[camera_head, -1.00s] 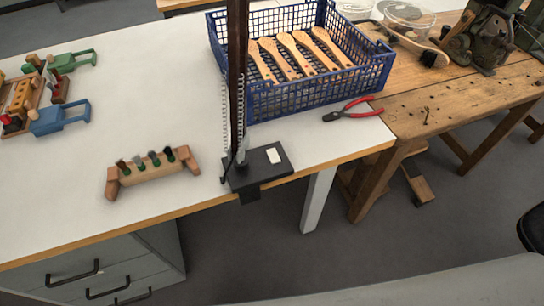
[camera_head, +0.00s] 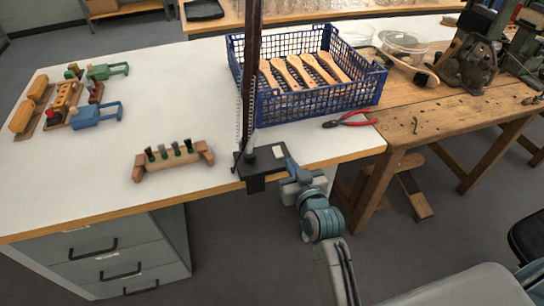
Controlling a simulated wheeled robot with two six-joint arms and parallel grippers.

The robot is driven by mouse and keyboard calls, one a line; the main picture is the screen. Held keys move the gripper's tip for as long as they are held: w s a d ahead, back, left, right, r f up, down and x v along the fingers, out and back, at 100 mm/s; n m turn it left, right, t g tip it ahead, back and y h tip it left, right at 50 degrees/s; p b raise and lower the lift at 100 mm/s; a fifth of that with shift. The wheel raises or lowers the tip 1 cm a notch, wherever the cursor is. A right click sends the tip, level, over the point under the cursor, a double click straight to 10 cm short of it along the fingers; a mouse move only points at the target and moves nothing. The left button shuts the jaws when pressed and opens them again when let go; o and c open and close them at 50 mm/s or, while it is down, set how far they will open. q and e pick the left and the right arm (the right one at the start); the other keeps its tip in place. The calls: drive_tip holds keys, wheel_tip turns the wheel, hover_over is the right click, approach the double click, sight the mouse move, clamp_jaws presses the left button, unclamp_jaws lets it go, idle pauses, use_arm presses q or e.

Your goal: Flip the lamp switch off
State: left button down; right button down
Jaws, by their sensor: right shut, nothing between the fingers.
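The lamp's dark base (camera_head: 256,164) is clamped at the front edge of the white table, and its dark post (camera_head: 252,60) rises out of the top of the view. The white rocker switch (camera_head: 278,151) is on the right part of the base's top. My right gripper (camera_head: 288,158) is shut and empty, at the right side of the base close to the switch. I cannot tell whether it touches the switch. Which way the switch is tipped is too small to tell. My left gripper is not in view.
A wooden rack with tufts (camera_head: 173,161) stands left of the base. Wooden toy-like tools (camera_head: 95,116) are at the far left. A wooden bench (camera_head: 420,120) adjoins at right.

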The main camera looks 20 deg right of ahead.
sight(279, 156)
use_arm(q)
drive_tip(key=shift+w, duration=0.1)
use_arm(e)
drive_tip(key=shift+r, duration=0.35)
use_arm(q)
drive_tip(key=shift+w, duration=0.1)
use_arm(e)
drive_tip(key=shift+w, duration=0.1)
